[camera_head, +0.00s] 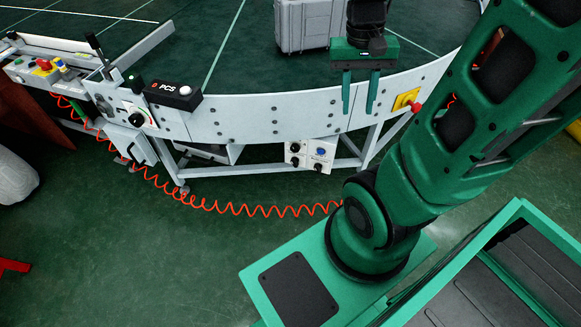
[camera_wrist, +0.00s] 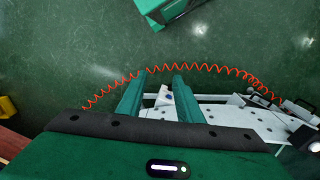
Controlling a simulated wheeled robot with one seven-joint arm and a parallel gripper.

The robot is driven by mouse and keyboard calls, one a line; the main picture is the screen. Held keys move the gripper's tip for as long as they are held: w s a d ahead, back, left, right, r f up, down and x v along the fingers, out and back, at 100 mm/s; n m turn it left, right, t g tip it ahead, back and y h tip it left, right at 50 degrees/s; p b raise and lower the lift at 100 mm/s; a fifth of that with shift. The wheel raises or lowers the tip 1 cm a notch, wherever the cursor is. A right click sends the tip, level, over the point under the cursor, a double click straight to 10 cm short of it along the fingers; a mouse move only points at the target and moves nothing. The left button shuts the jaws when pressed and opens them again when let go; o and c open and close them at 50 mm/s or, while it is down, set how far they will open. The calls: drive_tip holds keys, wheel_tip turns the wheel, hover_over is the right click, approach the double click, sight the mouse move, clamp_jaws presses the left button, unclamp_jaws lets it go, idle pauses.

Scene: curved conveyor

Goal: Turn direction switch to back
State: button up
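A small white control panel (camera_head: 308,154) hangs below the curved conveyor's front side in the head view. It carries black knobs and a blue button; a black knob (camera_head: 318,167) sits below the button. Another black rotary knob (camera_head: 137,116) is on the conveyor side at the left. The labels are too small to read, so I cannot tell which knob is the direction switch. My gripper (camera_head: 358,112) is open and empty, fingers pointing down in front of the conveyor side, right of and above the panel. In the wrist view the panel (camera_wrist: 166,97) shows between the spread fingers (camera_wrist: 158,75).
The conveyor's white side (camera_head: 240,117) curves across the scene. A red stop button on a yellow plate (camera_head: 407,101) is right of my gripper. An orange coiled cable (camera_head: 250,210) hangs low in front. The green floor there is clear.

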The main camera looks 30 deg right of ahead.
sight(293, 164)
drive_tip(key=w+a+f+m+g+h, duration=0.15)
drive_tip(key=w+f+h, duration=0.55)
drive_tip(key=w+f, duration=1.55)
drive_tip(key=w+a+f+n+t+h, duration=0.1)
drive_tip(key=w+a+f+t+h, duration=0.2)
drive_tip(key=f, duration=1.4)
drive_tip(key=a+f+n+t+h, duration=0.15)
drive_tip(key=f+t, duration=0.45)
drive_tip(key=f, duration=1)
drive_tip(key=shift+h, duration=0.25)
drive_tip(key=x, duration=1)
drive_tip(key=shift+w+d+f, duration=0.15)
drive_tip(key=shift+d+f, duration=0.1)
